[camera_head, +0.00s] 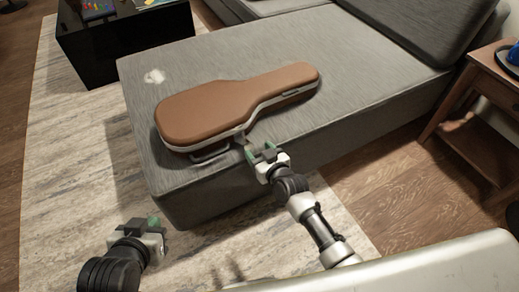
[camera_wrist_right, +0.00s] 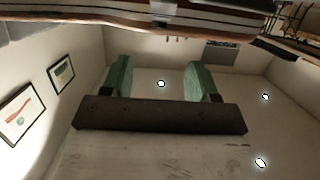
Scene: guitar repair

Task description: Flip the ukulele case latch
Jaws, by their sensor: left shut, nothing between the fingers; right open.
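The brown ukulele case (camera_head: 225,102) lies closed and flat on the grey sofa seat. A grey latch (camera_head: 240,138) is on its near side, beside the handle (camera_head: 210,154); whether it is flipped is too small to tell. My right gripper (camera_head: 260,152) is open and empty, just in front of that latch, with no clear contact. In the right wrist view, the open green fingers (camera_wrist_right: 160,76) have nothing between them, and the case's edge (camera_wrist_right: 150,17) crosses the top. My left gripper (camera_head: 147,222) is shut and empty, low at the left, away from the case.
The grey sofa seat (camera_head: 370,80) is clear to the right of the case. A small white item (camera_head: 154,76) lies behind the case at the left. A black table (camera_head: 125,42) stands at the back left. A wooden side table (camera_head: 480,105) stands at the right.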

